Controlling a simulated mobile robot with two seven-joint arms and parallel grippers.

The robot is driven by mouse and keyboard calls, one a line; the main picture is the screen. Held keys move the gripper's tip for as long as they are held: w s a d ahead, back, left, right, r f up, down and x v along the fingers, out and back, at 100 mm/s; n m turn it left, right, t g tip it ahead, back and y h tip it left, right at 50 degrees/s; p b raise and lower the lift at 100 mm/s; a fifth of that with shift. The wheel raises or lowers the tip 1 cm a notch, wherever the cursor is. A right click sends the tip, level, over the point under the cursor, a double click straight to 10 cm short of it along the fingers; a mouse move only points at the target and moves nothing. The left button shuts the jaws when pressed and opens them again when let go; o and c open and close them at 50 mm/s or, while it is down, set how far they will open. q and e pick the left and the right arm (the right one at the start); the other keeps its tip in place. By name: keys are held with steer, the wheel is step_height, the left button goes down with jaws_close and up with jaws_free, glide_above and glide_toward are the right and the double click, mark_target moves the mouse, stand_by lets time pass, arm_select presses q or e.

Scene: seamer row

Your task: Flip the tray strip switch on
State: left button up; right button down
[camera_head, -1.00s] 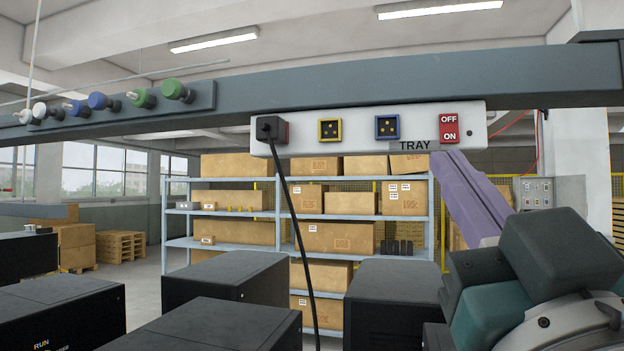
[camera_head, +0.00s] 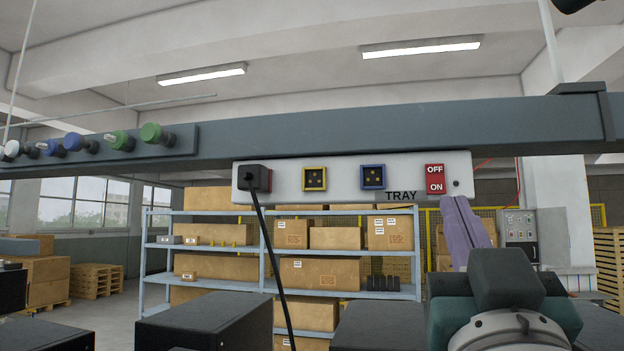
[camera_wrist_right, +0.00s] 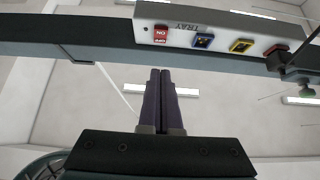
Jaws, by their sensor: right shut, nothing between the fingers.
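The tray strip (camera_head: 345,182) is a long white power strip under a dark grey beam, with the word TRAY on its lower edge. Its red rocker switch (camera_head: 435,179) is near the strip's right end, OFF above and ON below; I cannot tell which half is pressed in. It also shows, upside down, in the right wrist view (camera_wrist_right: 161,34). My right gripper (camera_head: 456,201), with purple fingers, is shut and empty. Its tips appear just below and right of the switch in the head view. The wrist view shows the fingers together (camera_wrist_right: 160,72), apart from the strip. My left gripper is not in view.
A black plug (camera_head: 252,178) with a hanging cable sits at the strip's left end, beside yellow and blue sockets. Coloured knobs (camera_head: 120,140) line the beam (camera_head: 350,125) at left. Dark boxes (camera_head: 215,322) stand below. Shelves (camera_head: 340,292) with cartons stand behind.

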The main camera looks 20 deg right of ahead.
mark_target(434, 181)
steer(key=p+x, duration=0.1)
steer(key=x, duration=0.1)
steer(key=f+p+x, duration=0.1)
steer(key=x, duration=0.2)
steer(key=w+p+x, duration=0.1)
steer(key=x, duration=0.1)
steer(key=shift+w+d, duration=0.1)
steer(key=shift+d, duration=0.25)
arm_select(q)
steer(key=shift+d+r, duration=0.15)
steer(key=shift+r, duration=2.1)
arm_select(e)
steer(key=shift+w+d+f, duration=0.25)
steer(key=shift+w+d, duration=0.15)
steer(key=shift+w, duration=0.2)
steer(key=shift+w+d+f+b, duration=0.15)
steer(key=shift+f+b, duration=0.3)
steer(key=shift+b, duration=0.5)
steer(key=shift+w+r+t, duration=0.15)
steer(key=shift+r+t, duration=0.1)
steer(key=shift+t, duration=0.05)
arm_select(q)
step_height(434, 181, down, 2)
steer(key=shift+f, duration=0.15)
arm_select(e)
steer(key=shift+r, duration=0.1)
